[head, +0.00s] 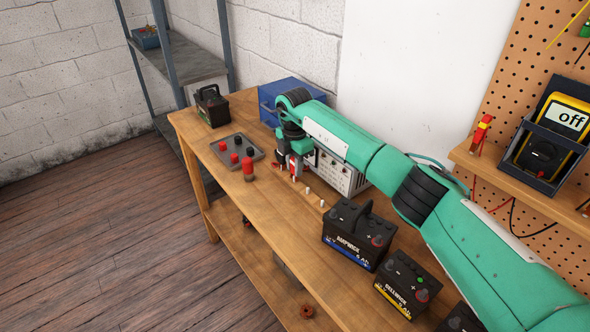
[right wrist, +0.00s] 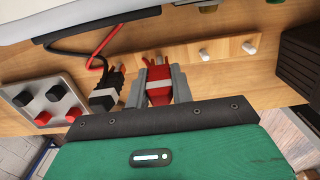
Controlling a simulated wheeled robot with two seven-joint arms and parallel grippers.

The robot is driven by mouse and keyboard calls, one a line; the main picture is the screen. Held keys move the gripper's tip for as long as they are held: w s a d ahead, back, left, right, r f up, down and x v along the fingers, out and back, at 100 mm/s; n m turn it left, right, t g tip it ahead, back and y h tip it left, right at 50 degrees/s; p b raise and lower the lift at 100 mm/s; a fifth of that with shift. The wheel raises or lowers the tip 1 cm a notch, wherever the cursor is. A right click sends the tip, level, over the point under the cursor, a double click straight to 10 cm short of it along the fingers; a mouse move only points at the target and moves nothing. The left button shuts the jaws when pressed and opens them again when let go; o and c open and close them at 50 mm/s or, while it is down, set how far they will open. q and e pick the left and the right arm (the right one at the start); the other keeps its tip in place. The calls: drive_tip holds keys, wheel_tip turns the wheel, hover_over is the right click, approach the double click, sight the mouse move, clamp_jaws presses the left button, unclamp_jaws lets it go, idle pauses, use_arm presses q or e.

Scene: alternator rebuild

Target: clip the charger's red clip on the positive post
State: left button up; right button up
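The charger's red clip (right wrist: 159,88) is between the two fingers of my right gripper (right wrist: 160,84), which press on both its sides. In the head view my right gripper (head: 292,168) is low over the bench, in front of the pale charger (head: 345,178). The black clip (right wrist: 104,97) sits just left of the red one in the right wrist view. A battery (head: 352,238) with a red post (head: 377,240) stands nearer on the bench. A second battery (head: 402,284) also has a red post (head: 422,295). My left gripper is out of view.
White pegs (head: 308,190) stand between gripper and batteries. A blue box (head: 270,100) is behind. A meter (head: 545,140) stands on the right shelf.

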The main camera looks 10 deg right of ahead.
drive_tip(key=shift+c, duration=0.2)
drive_tip(key=shift+r+p, duration=1.2)
drive_tip(key=shift+r, duration=0.8)
wheel_tip(320, 180, up, 12)
drive_tip(key=p, duration=0.6)
drive_tip(key=m+p, duration=1.2)
drive_tip(key=p, duration=0.2)
hover_over(379, 236)
wheel_tip(379, 236, down, 5)
drive_tip(key=shift+r, duration=0.1)
drive_tip(key=shift+f+b, duration=0.45)
drive_tip(key=shift+b, duration=0.05)
